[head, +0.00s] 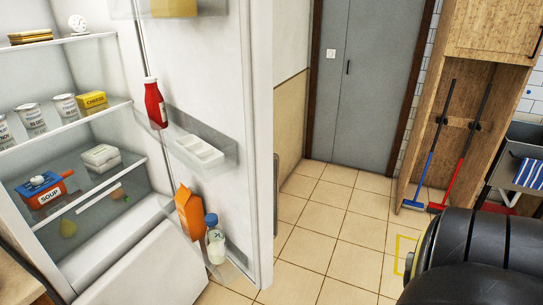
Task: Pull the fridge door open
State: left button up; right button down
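The fridge door (196,92) stands wide open at the left of the head view, its inner side facing me. Its bins hold a red bottle (155,103), a white egg tray (199,149), an orange carton (189,212) and a milk bottle with a blue cap (215,240). A long vertical handle (276,210) shows at the door's outer edge. The open fridge interior (100,155) shows shelves with food. A black rounded part of my own body fills the lower right; I see no fingers. Neither gripper can be made out.
Tiled floor (335,228) is clear between the fridge door and the wooden cabinet (445,110), which holds a blue and a red broom. A grey door (368,80) stands closed at the back. A cart (518,165) with a striped cloth is at the right.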

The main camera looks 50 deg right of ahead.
aim_at(213, 68)
jog(key=i, duration=0.95)
jog(key=z, duration=0.2)
